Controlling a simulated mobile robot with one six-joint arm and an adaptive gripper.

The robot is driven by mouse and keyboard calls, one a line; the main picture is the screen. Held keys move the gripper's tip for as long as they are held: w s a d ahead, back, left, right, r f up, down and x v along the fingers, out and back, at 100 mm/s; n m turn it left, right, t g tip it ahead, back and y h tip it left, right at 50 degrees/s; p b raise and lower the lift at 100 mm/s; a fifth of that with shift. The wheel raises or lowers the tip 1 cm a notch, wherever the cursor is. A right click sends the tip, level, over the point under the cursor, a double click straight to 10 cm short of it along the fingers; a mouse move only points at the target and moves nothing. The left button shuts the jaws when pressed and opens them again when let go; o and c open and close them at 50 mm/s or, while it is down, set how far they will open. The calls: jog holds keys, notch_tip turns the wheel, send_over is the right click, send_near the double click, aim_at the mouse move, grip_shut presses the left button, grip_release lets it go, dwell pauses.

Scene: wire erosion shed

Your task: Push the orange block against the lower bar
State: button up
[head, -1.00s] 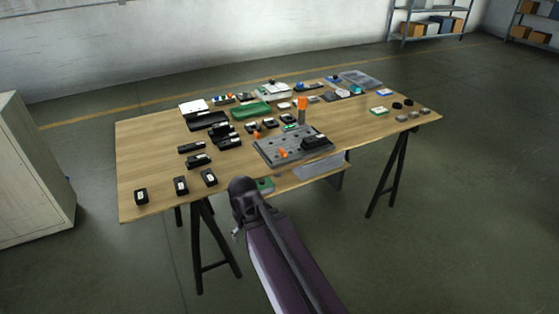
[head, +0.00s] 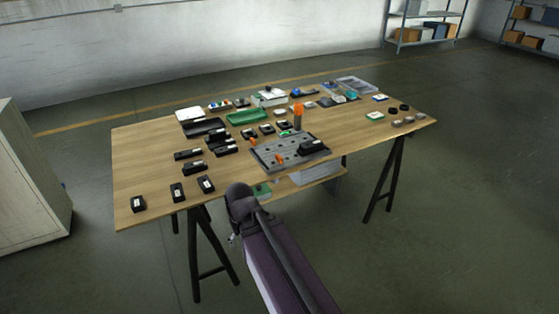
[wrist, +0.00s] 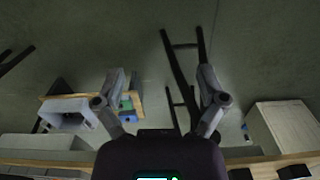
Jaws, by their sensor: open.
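A grey plate with holes (head: 265,159) lies near the front edge of the table in the head view. I cannot tell which one is the orange block, nor make out the lower bar. A black part (head: 313,147) rests on the plate's right side. My gripper (wrist: 160,82) is open and empty in the wrist view, with floor behind its fingers. The plate is not visible there.
The wooden table (head: 145,165) carries several black parts at left, a green tray (head: 247,117) behind the plate and a clear bin (head: 355,85) at back right. A lower shelf (head: 315,177) and trestle legs are beneath. A cabinet (head: 30,170) stands at left.

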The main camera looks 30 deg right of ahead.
jog(key=shift+w, duration=0.1)
jog(key=c, duration=0.6)
jog(key=shift+w+d+r, duration=0.15)
jog(key=shift+w, duration=0.1)
jog(key=c, duration=0.4)
jog(key=shift+w+d+r+n+p, duration=0.2)
jog(key=shift+w+n+p, duration=0.1)
jog(key=shift+w+n, duration=0.1)
grip_shut()
jog(key=w+d+r+n+h+p, duration=0.2)
jog(key=w+d+r+n+h, duration=0.1)
jog(key=w+n, duration=0.3)
jog(key=w+d+r+n+h+p, duration=0.3)
jog(key=w+d+r+n, duration=0.2)
jog(key=w, duration=0.5)
jog(key=w+d+r+n+h+p, duration=0.2)
jog(key=w+d+r+n, duration=0.3)
jog(key=w, duration=0.3)
jog(key=shift+d+n+h+p, duration=0.15)
jog(key=shift+n+h+p, duration=0.3)
jog(key=shift+n, duration=0.35)
